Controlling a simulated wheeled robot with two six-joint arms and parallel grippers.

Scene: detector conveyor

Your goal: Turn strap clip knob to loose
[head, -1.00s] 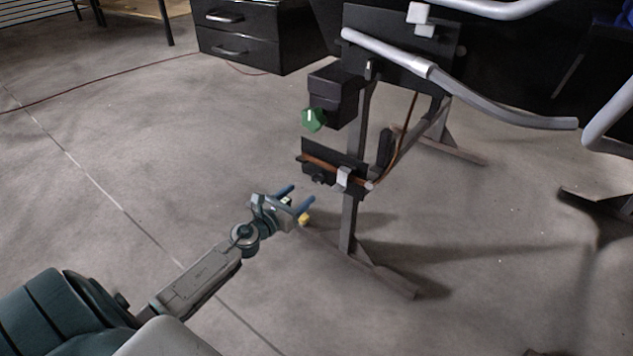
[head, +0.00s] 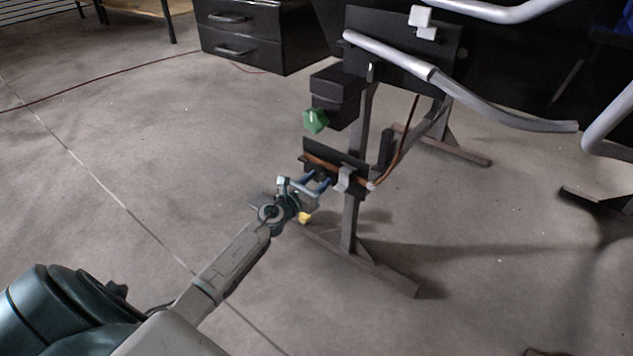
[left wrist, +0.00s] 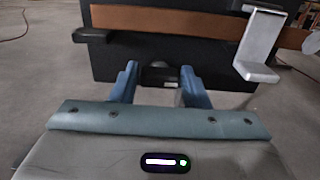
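The black strap clip plate (head: 323,157) is mounted on a stand post, with a brown strap (head: 330,166) across it and a light metal clip (head: 343,178) at its right. In the left wrist view, a small black knob (left wrist: 160,76) sticks out below the strap (left wrist: 165,20), and the metal clip (left wrist: 258,45) is at the right. My left gripper (head: 319,178) is in front of the plate. Its blue fingers (left wrist: 158,82) are open, one on each side of the knob, with visible gaps. The knob's setting cannot be read. My right gripper is out of view.
A green knob (head: 316,120) on a black box (head: 336,92) sits above the plate. A grey tube handle (head: 480,102) reaches right. The stand's foot (head: 375,272) and a small yellow piece (head: 304,218) are below. Floor at left is clear.

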